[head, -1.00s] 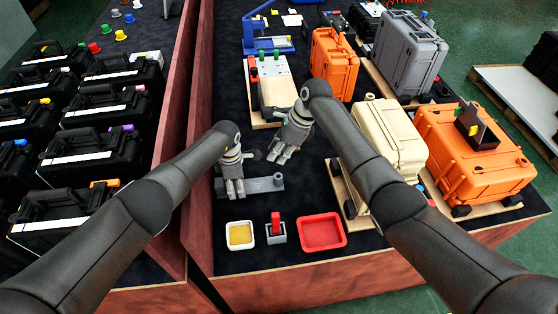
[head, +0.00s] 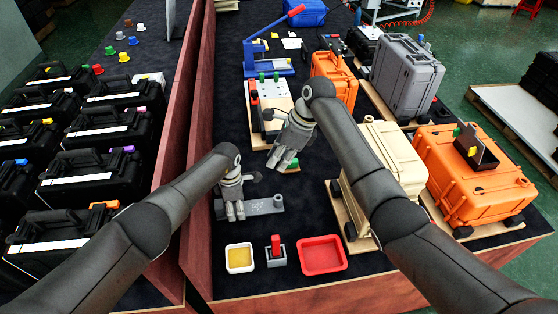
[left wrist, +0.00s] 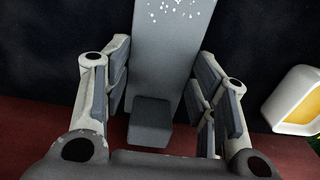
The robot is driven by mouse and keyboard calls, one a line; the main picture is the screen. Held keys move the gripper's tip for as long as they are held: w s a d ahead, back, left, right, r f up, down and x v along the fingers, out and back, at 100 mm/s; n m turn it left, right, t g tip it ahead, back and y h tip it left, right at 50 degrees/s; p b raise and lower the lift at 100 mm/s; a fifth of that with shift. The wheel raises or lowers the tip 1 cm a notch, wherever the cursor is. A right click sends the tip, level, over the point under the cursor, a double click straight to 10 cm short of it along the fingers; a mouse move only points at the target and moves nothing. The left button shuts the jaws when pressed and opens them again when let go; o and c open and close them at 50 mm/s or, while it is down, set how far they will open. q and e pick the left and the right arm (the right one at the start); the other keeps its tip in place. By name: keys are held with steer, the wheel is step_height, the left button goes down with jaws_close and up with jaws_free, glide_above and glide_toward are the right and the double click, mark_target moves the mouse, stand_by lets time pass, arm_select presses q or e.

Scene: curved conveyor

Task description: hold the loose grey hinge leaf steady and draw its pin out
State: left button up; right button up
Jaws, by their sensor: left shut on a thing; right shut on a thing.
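The grey hinge leaf (head: 263,207) lies flat on the dark table, its right end bare with small marks. My left gripper (head: 234,212) is shut on its left part. In the left wrist view the leaf (left wrist: 172,60) runs up between the finger pads, with a dark block (left wrist: 151,122) near the palm. My right gripper (head: 283,163) is up and right of the leaf, clear of it, fingers pointing down. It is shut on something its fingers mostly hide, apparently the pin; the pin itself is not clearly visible.
A yellow-filled tray (head: 239,258), a red switch on a grey base (head: 276,252) and a red tray (head: 322,255) stand in front. A board with colored pegs (head: 256,95) lies behind my right gripper. Beige (head: 385,160) and orange (head: 475,180) cases stand right.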

steer(key=shift+r, duration=1.3)
arm_select(q)
steer(key=o, duration=1.4)
steer(key=shift+r, duration=0.1)
step_height(320, 180, up, 12)
arm_select(e)
steer(key=shift+f, duration=0.1)
